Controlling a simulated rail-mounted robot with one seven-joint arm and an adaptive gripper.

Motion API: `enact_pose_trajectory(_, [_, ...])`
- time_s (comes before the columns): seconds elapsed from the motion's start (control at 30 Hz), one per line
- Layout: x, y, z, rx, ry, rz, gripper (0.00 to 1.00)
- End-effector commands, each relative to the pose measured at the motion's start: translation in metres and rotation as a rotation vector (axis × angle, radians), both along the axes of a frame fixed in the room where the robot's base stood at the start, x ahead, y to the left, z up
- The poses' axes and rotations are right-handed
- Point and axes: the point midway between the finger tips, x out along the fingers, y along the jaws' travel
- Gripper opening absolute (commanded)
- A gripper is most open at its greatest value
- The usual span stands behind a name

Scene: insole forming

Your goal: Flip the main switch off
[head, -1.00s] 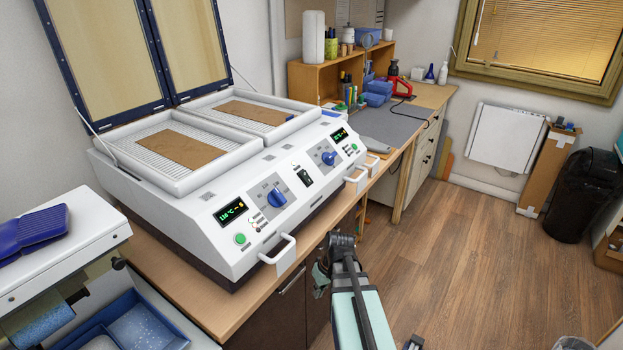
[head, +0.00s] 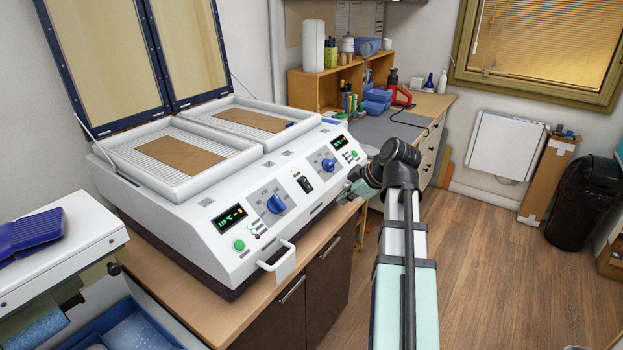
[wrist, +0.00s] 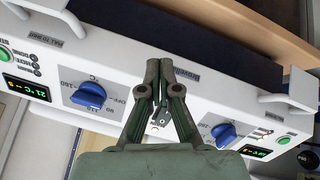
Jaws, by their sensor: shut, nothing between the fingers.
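The white forming machine (head: 190,245) stands on the wooden counter with its sloped control panel facing me. A small black switch (head: 304,184) sits mid-panel between two blue knobs. In the wrist view part of what looks like this switch (wrist: 160,119) shows between my finger links; the rest is hidden, and I cannot tell its position. My gripper (wrist: 160,66) is shut and empty, its tips over the panel's front edge by the brand label. In the head view my gripper (head: 347,194) is just right of the panel, apart from the switch.
Blue knobs (head: 275,203) (head: 328,165) and lit green displays (head: 229,218) flank the switch. A white handle (head: 277,257) juts from the machine's front. Open blue-framed lids (head: 105,50) stand behind the trays.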

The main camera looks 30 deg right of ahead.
Motion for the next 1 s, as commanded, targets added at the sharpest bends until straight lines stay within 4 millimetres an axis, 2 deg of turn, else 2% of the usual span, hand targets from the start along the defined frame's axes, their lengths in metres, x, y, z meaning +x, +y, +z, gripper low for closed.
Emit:
enact_pose_trajectory(0.03, [-0.002,-0.003,0.021,-0.041,-0.041,0.055,0.0])
enact_pose_trajectory(0.2, [-0.014,0.0,0.08,-0.206,-0.179,0.299,0.0])
enact_pose_trajectory(0.4, [-0.027,0.01,0.125,-0.408,-0.318,0.591,0.0])
enact_pose_trajectory(0.5, [-0.031,0.015,0.137,-0.49,-0.371,0.711,0.0])
enact_pose_trajectory(0.7, [-0.035,0.022,0.145,-0.594,-0.436,0.867,0.0])
enact_pose_trajectory(1.0, [-0.036,0.024,0.147,-0.626,-0.456,0.918,0.0])
